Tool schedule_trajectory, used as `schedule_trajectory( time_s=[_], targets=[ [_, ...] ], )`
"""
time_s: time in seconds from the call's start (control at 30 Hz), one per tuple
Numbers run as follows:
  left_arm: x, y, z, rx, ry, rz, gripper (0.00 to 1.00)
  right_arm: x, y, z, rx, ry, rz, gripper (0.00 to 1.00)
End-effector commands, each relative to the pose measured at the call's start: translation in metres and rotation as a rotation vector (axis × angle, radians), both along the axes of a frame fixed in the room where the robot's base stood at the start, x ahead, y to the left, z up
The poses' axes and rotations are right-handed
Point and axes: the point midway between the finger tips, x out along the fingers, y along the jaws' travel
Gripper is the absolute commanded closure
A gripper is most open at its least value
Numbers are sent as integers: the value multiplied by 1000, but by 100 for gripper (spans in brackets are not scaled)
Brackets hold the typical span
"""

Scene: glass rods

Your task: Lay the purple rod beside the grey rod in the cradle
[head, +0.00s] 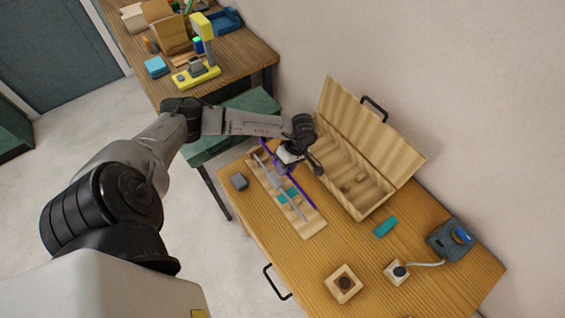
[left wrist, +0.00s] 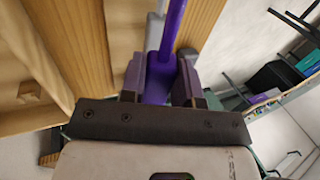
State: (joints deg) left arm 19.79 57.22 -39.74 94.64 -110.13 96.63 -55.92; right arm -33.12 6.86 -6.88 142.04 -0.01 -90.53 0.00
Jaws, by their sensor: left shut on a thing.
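The purple rod (head: 301,194) is long and thin. My left gripper (head: 284,167) is shut on it, and the rod also shows between the fingers in the left wrist view (left wrist: 172,35). The grey rod (head: 289,198) lies lengthwise in the wooden cradle (head: 309,227), with teal pieces (head: 283,197) near its middle. In the head view the purple rod runs alongside the grey rod, on its right. I cannot tell whether the purple rod touches the cradle. My right gripper is not in view.
An open wooden case (head: 370,207) stands just right of the cradle. A teal block (head: 385,226), a wooden block (head: 343,283) and a blue-grey device (head: 452,240) are on the right side of the table.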

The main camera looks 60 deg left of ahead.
Motion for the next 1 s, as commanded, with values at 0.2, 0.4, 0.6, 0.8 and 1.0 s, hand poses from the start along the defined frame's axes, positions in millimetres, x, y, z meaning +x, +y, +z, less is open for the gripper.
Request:
schedule_trajectory(
  time_s=[0.2, 0.4, 0.6, 0.8, 1.0],
  targets=[
    [0, 0, -9, -2, 8, 0, 95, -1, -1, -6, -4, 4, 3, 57],
    [0, 0, -24, -1, 8, 1, 95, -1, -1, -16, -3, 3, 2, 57],
    [0, 0, -45, -2, 8, 0, 95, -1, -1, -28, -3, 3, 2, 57],
    [0, 0, -65, 0, 6, -1, 95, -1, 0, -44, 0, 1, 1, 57],
    [-1, 0, -72, 0, 7, 0, 95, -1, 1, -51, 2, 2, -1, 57]
  ],
)
